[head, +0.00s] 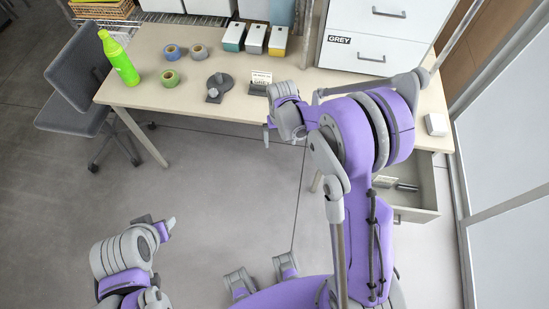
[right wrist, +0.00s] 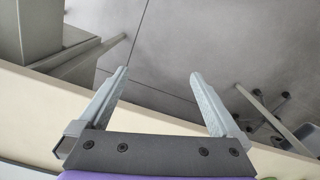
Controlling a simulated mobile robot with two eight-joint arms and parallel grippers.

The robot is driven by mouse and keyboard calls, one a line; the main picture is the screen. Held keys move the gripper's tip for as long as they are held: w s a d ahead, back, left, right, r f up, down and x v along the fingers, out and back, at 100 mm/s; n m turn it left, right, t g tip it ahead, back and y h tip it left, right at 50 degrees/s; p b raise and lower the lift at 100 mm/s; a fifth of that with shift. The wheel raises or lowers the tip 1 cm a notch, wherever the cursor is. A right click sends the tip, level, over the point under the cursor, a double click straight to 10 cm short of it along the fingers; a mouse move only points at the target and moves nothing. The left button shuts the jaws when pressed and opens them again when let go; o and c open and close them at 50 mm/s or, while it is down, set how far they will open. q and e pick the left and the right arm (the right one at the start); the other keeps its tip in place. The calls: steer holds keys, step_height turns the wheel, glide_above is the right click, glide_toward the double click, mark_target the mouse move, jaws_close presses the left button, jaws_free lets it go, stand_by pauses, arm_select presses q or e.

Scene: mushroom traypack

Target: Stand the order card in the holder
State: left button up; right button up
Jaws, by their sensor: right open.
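The small white order card (head: 261,76) with dark print shows near the middle of the table. It appears upright at the dark grey holder (head: 257,89), its lower edge at the block; how deep it sits is too small to tell. My right gripper (head: 283,130) is at the table's front edge, in front of and a little right of the holder, apart from both. In the right wrist view its fingers (right wrist: 160,95) are spread with nothing between them. My left gripper (head: 160,222) is low over the floor, away from the table; its jaw gap is unclear.
Several tape rolls (head: 172,52), a dark grey round-based device (head: 218,84) and a green bottle (head: 119,58) stand left of the holder. Several small boxes (head: 255,39) and a white drawer cabinet (head: 375,40) line the back. An open drawer (head: 412,213) juts out at right.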

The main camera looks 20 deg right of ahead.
step_height(320, 180, down, 9)
steer(key=s+a+n, duration=0.1)
steer(key=a+n, duration=0.1)
steer(key=a, duration=0.1)
steer(key=shift+r+p, duration=0.15)
steer(key=shift+p, duration=0.25)
steer(key=shift+s+r, duration=0.1)
steer(key=s+r+t, duration=0.1)
steer(key=s+r, duration=0.2)
steer(key=r, duration=0.6)
steer(key=s+r+t, duration=0.2)
steer(key=s+r, duration=0.1)
steer(key=r, duration=0.5)
steer(key=s+r+t, duration=0.2)
steer(key=s+r, duration=0.5)
steer(key=s, duration=0.4)
steer(key=shift+s+a+r+n+t, duration=0.15)
steer(key=shift+s+r+n+t, duration=0.1)
steer(key=shift+s+n+t, duration=0.15)
